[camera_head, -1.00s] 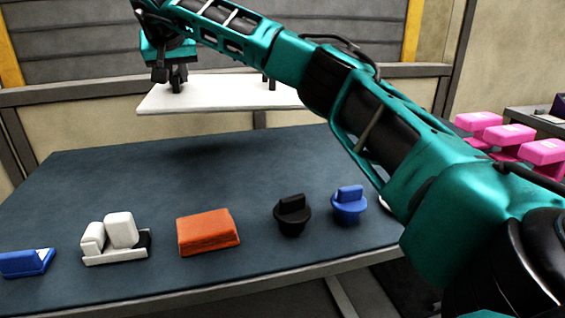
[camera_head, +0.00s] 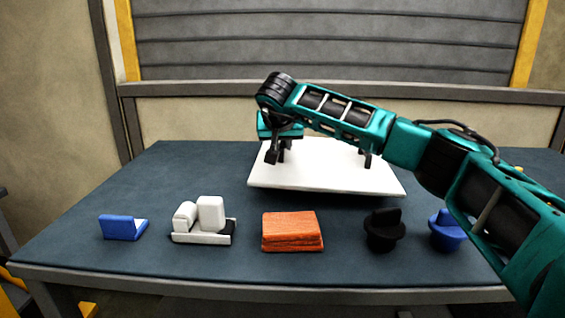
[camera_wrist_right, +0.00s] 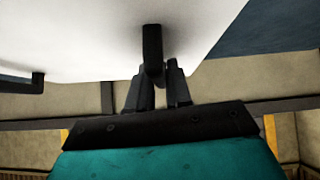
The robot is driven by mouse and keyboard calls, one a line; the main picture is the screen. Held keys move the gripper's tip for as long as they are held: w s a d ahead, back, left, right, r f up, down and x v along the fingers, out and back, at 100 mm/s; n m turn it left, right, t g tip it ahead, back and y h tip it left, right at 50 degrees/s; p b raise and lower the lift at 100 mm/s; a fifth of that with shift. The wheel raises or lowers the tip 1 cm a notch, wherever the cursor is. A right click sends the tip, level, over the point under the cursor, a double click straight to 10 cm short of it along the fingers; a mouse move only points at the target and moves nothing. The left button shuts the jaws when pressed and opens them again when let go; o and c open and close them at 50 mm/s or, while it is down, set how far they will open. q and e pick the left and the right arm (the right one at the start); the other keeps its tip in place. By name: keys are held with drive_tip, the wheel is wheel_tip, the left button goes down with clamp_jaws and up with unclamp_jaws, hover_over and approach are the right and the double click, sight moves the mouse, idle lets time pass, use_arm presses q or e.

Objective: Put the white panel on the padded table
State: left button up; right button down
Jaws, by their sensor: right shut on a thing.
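The white panel (camera_head: 325,178) is a flat board with black handles on its top face, over the back middle of the dark blue padded table (camera_head: 95,205). It lies nearly level, with a dark shadow along its front edge; I cannot tell whether it touches the pad. My right gripper (camera_head: 278,156) is at the panel's left back part, shut on one of its handles. In the right wrist view, the gripper (camera_wrist_right: 158,88) closes around a black handle (camera_wrist_right: 152,45) of the panel, and a second handle shows at the left. My left gripper is not in view.
A wall stands behind.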

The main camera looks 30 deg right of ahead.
wheel_tip(320, 180, down, 4)
drive_tip(key=shift+f+b, duration=0.1)
drive_tip(key=shift+b, duration=0.4)
drive_tip(key=c, duration=1)
unclamp_jaws()
drive_tip(key=shift+c, duration=0.2)
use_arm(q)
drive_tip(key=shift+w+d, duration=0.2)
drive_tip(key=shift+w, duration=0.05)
use_arm(e)
drive_tip(key=shift+s+a+r, duration=0.15)
drive_tip(key=shift+s+r, duration=0.05)
drive_tip(key=shift+r, duration=0.05)
use_arm(q)
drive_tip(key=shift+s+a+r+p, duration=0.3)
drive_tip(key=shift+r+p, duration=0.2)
drive_tip(key=shift+p, duration=0.6)
use_arm(e)
drive_tip(key=v, duration=1.1)
drive_tip(key=shift+s+r, duration=0.1)
drive_tip(key=shift+r, duration=0.05)
